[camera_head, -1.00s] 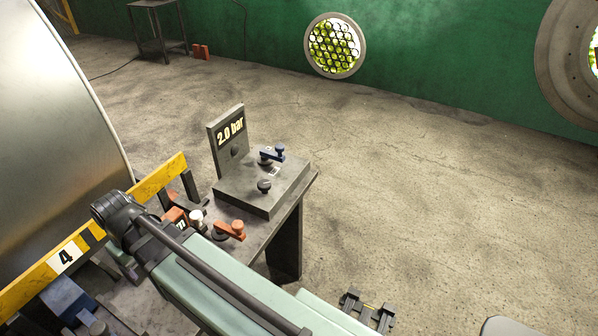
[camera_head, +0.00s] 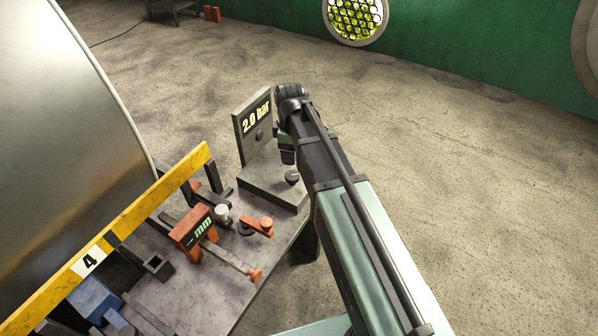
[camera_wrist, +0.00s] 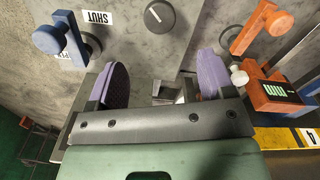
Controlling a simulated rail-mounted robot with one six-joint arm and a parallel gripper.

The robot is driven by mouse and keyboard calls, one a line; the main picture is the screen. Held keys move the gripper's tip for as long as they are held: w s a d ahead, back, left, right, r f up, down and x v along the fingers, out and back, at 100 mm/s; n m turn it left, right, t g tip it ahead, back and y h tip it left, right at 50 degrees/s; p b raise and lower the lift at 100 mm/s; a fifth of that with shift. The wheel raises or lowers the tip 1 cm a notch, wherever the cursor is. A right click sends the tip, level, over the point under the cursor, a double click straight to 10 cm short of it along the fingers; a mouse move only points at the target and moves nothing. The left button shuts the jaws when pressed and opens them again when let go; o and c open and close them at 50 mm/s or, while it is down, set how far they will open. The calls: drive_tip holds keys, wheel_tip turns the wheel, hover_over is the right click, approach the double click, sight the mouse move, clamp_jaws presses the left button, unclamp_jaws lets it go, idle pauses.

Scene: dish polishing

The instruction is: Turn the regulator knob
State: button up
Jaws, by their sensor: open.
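The regulator knob (camera_head: 292,177) is a small dark round knob on top of the grey block. In the wrist view the knob (camera_wrist: 159,17) shows a pale pointer mark and lies beyond the fingertips, roughly in line with the gap. A grey upright plate (camera_head: 257,120) behind it reads "2.0 bar". My gripper (camera_wrist: 162,80) is open, with purple pads apart and the knob not between them. In the head view my gripper (camera_head: 287,152) is by the block, partly hidden by my arm.
A blue lever (camera_wrist: 52,38) with a "SHUT" label is left of the knob in the wrist view. An orange lever (camera_head: 257,226) and an orange caliper with display (camera_head: 194,230) lie on the bench. A yellow rail (camera_head: 150,207) runs along the bench's left side.

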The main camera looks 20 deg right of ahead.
sight(292, 175)
wheel_tip(292, 175, down, 11)
drive_tip(key=b, duration=1)
drive_tip(key=shift+b, duration=0.35)
drive_tip(key=shift+r, duration=0.15)
drive_tip(key=c, duration=0.9)
drive_tip(key=shift+m, duration=0.3)
drive_tip(key=m, duration=1.2)
drive_tip(key=shift+m, duration=0.4)
